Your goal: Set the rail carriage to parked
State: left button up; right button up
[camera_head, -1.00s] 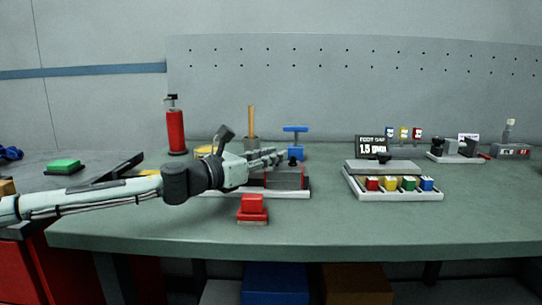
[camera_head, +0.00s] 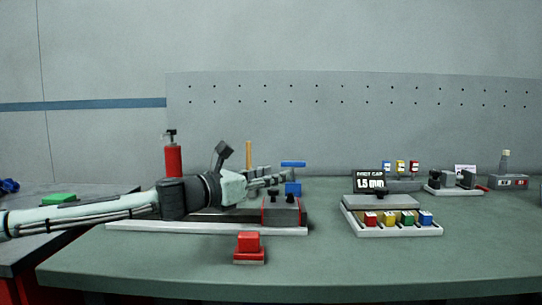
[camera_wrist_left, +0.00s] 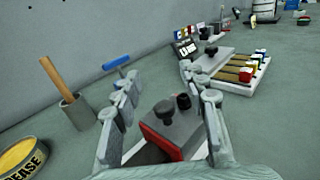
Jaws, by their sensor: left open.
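The rail carriage (camera_head: 285,211) is a dark grey block with red sides and black knobs on top. It sits at the right end of a long dark rail (camera_head: 215,215) on a pale base (camera_head: 215,229). In the left wrist view the carriage (camera_wrist_left: 178,128) and its knobs lie between and beyond the open fingers. My left gripper (camera_head: 272,184) is open, just above and behind the carriage in the head view; it also shows in the left wrist view (camera_wrist_left: 168,95). I cannot tell whether it touches the carriage. The arm hides part of the rail.
A red block (camera_head: 249,243) stands in front of the rail. A tray (camera_head: 392,230) of coloured blocks is to the right. A blue T-handle (camera_head: 293,165), a grey cup with a wooden stick (camera_wrist_left: 77,111) and a grease tin (camera_wrist_left: 22,160) stand behind. The front right bench is clear.

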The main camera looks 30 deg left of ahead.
aim_at(271, 194)
pick_arm(q)
jog(key=shift+r, duration=3)
